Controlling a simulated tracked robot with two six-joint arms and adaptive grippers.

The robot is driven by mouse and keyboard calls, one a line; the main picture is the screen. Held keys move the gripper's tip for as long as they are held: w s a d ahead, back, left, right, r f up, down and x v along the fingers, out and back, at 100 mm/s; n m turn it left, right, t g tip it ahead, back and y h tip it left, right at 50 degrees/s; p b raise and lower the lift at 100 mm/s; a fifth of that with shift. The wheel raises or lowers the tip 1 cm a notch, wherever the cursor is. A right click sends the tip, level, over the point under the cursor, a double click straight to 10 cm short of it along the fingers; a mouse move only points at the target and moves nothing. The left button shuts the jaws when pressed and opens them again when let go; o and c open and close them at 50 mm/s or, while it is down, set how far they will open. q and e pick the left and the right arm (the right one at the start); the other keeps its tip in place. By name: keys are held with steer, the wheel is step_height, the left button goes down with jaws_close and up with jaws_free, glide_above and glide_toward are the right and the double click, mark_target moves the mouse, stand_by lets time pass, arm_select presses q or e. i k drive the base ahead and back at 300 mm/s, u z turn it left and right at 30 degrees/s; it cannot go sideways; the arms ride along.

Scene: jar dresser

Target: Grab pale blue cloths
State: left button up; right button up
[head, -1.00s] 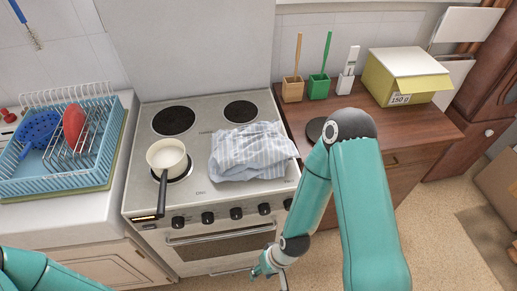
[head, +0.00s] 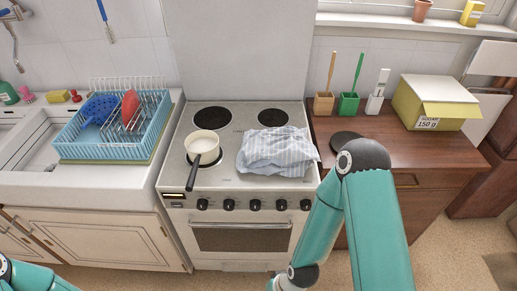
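A crumpled pale blue and white striped cloth (head: 277,152) lies in a heap on the front right of the white stove top. I cannot tell whether it is one cloth or several. My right arm stands in front of the dresser and bends down at the lower middle; its gripper is below the bottom edge of the head view. Only a piece of my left arm shows at the bottom left corner, and its gripper is out of view.
A white saucepan (head: 203,150) with a black handle stands left of the cloth. A blue dish rack (head: 110,135) stands by the sink. The wooden dresser top (head: 440,150) holds a yellow box (head: 437,102), brush holders (head: 348,102) and a dark disc (head: 345,138).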

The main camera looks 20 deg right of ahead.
mark_target(285, 151)
steer(key=u, duration=0.7)
steer(key=i, duration=0.55)
steer(key=z, duration=0.9)
steer(key=i, duration=0.5)
steer(key=z, duration=0.05)
